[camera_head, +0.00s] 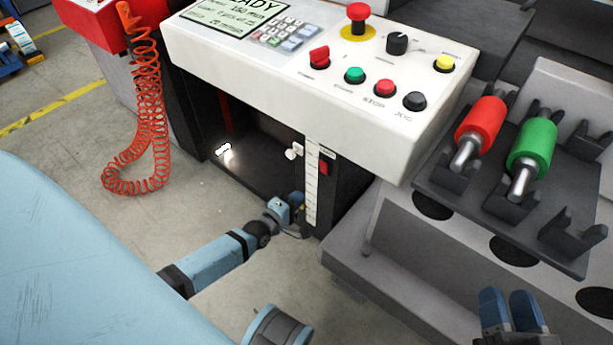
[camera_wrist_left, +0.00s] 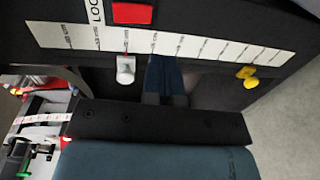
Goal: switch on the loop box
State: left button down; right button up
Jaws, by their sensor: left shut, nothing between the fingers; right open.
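The loop box (camera_head: 345,190) is a dark upright box under the console. Its front bears a white scale strip (camera_head: 312,185), a red switch (camera_head: 326,167) and a white knob (camera_head: 293,151). In the left wrist view the red switch (camera_wrist_left: 132,13) sits beside the partly cut-off label. The scale strip (camera_wrist_left: 215,50) runs across below it, with the white knob (camera_wrist_left: 125,69) and a yellow knob (camera_wrist_left: 246,74). My left gripper (camera_head: 294,203) is shut and empty, low beside the strip; its blue fingers (camera_wrist_left: 166,75) point at it, apart from the switch. My right gripper (camera_head: 508,302) is open and empty at lower right.
The console (camera_head: 300,70) overhangs the box, with several buttons and a red emergency stop (camera_head: 358,14). A red roller (camera_head: 481,124) and a green roller (camera_head: 533,146) lie in a rack at right. A coiled orange hose (camera_head: 148,120) hangs at left. Floor shows left of the box.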

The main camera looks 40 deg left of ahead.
pick_arm(q)
jog(key=s, duration=0.4)
jog(key=shift+a+f+p, duration=0.15)
jog(key=shift+f+p, duration=0.15)
jog(key=shift+p, duration=0.05)
jog(key=shift+s, duration=0.1)
